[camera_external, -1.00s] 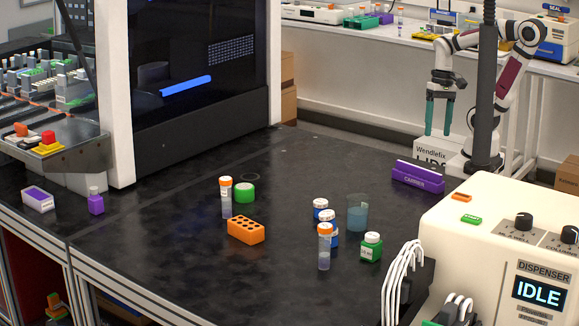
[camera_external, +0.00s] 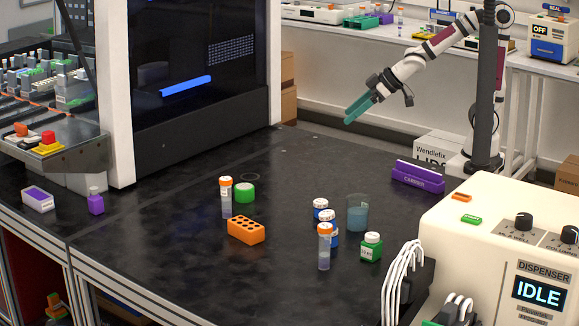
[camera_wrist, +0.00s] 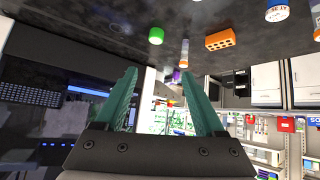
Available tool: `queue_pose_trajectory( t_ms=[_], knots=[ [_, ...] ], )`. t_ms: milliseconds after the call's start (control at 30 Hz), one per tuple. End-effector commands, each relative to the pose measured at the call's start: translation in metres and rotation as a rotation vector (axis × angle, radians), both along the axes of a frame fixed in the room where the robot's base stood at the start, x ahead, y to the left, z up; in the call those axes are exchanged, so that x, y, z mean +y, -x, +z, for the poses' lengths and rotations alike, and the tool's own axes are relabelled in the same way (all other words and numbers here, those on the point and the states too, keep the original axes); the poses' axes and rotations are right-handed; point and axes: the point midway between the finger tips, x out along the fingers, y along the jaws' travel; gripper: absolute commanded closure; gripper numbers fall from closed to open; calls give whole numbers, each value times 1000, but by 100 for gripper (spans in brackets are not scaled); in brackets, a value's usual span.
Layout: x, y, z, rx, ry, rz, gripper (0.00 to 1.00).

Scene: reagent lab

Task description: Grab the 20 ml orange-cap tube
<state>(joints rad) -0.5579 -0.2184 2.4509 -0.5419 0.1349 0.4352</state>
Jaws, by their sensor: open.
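Two orange-capped tubes stand upright on the black bench. One tube (camera_external: 226,203) is behind the orange rack, near the middle; the other tube (camera_external: 324,250) is nearer the front right, among bottles. I cannot read which is 20 ml. In the wrist view, which looks upside down, a tube (camera_wrist: 185,48) shows between a green round item and the orange rack. My gripper (camera_external: 352,112) is raised beyond the bench's back edge, tilted down to the left. Its teal fingers (camera_wrist: 160,75) are apart and empty, well away from both tubes.
The orange rack (camera_external: 246,230) and green round item (camera_external: 244,192) flank the middle tube. A blue-liquid beaker (camera_external: 358,214), a green bottle (camera_external: 371,247) and white-capped containers (camera_external: 320,208) crowd the right tube. A purple carrier (camera_external: 418,179) lies back right. The bench's back middle is clear.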

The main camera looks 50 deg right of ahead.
Motion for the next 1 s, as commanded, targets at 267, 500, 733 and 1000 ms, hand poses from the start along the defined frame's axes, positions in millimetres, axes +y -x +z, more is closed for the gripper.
queue_pose_trajectory(
  t_ms=[267, 500, 733, 1000],
  knots=[
    [195, 139, 8, -146, -330, 854, 29],
    [198, 149, -110, -139, -350, 891, 29],
    [200, 147, -170, -153, -355, 892, 29],
    [252, 141, -194, -157, -358, 897, 29]
  ],
)
